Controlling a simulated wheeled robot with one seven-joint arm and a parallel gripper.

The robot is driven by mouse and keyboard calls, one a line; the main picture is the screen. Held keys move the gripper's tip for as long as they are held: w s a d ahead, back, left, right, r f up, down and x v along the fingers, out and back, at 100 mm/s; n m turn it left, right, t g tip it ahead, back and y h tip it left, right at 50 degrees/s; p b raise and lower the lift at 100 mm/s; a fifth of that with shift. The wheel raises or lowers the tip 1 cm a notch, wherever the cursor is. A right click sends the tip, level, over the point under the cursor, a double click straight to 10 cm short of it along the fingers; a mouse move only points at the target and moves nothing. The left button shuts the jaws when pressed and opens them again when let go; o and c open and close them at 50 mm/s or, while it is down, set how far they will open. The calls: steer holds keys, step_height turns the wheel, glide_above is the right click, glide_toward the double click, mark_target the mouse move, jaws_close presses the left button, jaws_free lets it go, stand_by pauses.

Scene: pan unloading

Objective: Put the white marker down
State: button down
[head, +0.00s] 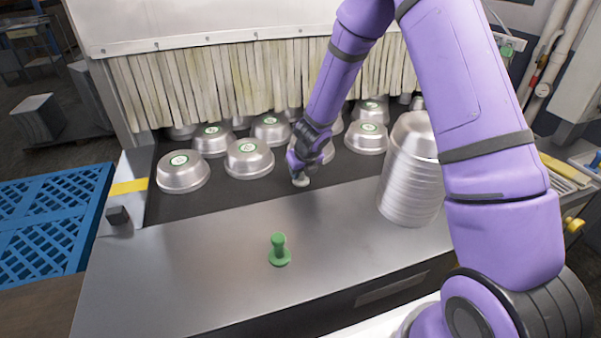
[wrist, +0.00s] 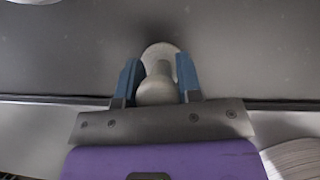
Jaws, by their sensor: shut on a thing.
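The white marker (head: 301,181) is a small pale knob-shaped piece with a round foot. In the wrist view the white marker (wrist: 158,84) stands between the two blue fingers of my gripper (wrist: 158,80). In the head view my gripper (head: 302,167) is at the front edge of the dark belt (head: 230,192), shut on the marker, with the marker's foot low over the belt. I cannot tell whether the foot touches the belt. Part of the marker is hidden behind my gripper in the head view.
A green marker (head: 279,250) stands on the steel ledge (head: 190,270). Several upturned metal pans (head: 183,172) with green-ringed labels sit on the belt before a strip curtain (head: 200,85). A tall pan stack (head: 409,170) stands on the right. The ledge's left part is clear.

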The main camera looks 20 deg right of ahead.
mark_target(303, 182)
steer(key=shift+f, duration=0.35)
steer(key=shift+f, duration=0.15)
steer(key=c, duration=0.8)
jaws_free()
steer(key=shift+v, duration=1.6)
steer(key=shift+s+r, duration=0.25)
steer(key=shift+r, duration=0.35)
steer(key=shift+v, duration=3.85)
steer(key=shift+r, duration=0.1)
